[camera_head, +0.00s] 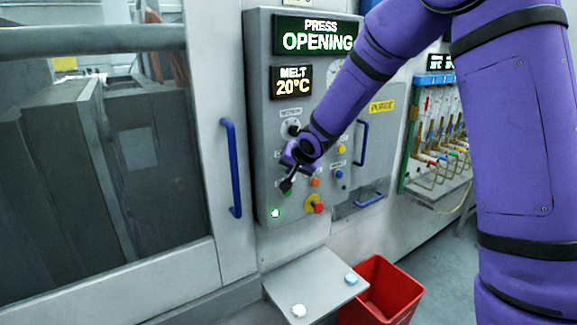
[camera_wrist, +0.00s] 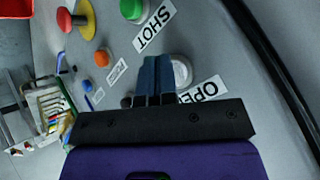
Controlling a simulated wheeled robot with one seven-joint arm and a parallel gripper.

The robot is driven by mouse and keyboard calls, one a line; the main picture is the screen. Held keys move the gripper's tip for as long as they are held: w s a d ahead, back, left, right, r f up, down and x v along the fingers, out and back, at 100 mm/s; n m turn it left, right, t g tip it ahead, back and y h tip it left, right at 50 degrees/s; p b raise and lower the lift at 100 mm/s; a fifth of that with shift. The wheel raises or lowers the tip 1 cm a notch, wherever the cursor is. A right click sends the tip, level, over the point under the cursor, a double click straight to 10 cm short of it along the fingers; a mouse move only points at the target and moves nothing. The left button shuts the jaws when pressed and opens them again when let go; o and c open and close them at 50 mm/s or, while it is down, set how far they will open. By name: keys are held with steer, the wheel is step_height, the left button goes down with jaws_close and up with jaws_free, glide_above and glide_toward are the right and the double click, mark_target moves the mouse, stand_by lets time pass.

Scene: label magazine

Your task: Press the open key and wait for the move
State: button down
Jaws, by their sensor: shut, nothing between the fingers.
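The grey control panel (camera_head: 262,120) carries a display (camera_head: 316,35) reading "PRESS OPENING". In the wrist view, the open key is a pale round key (camera_wrist: 183,68) beside a label starting "OPE" (camera_wrist: 205,89). My gripper (camera_head: 286,187) is shut and empty, with its fingertips at the panel face. In the wrist view, the fingers (camera_wrist: 155,67) overlap the left edge of the open key. I cannot tell whether they touch it. In the head view, my gripper hides this key.
A green key (camera_wrist: 132,8) labelled "SHOT" and a red knob on yellow (camera_head: 315,205) are close by. An orange key (camera_head: 315,183) sits right of my gripper. Blue handles (camera_head: 231,170) stick out. A small shelf (camera_head: 310,283) and red bin (camera_head: 385,292) are below.

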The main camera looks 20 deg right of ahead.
steer(key=shift+s, duration=0.1)
steer(key=shift+s+d, duration=0.25)
steer(key=shift+s, duration=0.45)
steer(key=shift+s+d, duration=0.25)
steer(key=shift+s, duration=0.55)
steer(key=shift+s+d, duration=0.25)
steer(key=shift+s, duration=0.55)
steer(key=shift+s+d, duration=0.25)
steer(key=shift+s, duration=0.55)
steer(key=s+d+r+n+g+h, duration=0.1)
steer(key=s+d+r, duration=0.2)
steer(key=s+r, duration=0.35)
steer(key=s+d+r+n+h, duration=0.1)
steer(key=s+d+r+h, duration=0.15)
steer(key=s+r, duration=0.4)
steer(key=s+d+r+n+g+y, duration=0.1)
steer(key=s+r+n+g, duration=0.1)
steer(key=s, duration=2)
steer(key=shift+s+d+n+y, duration=0.15)
steer(key=shift+n+y, duration=0.2)
steer(key=shift+n, duration=0.15)
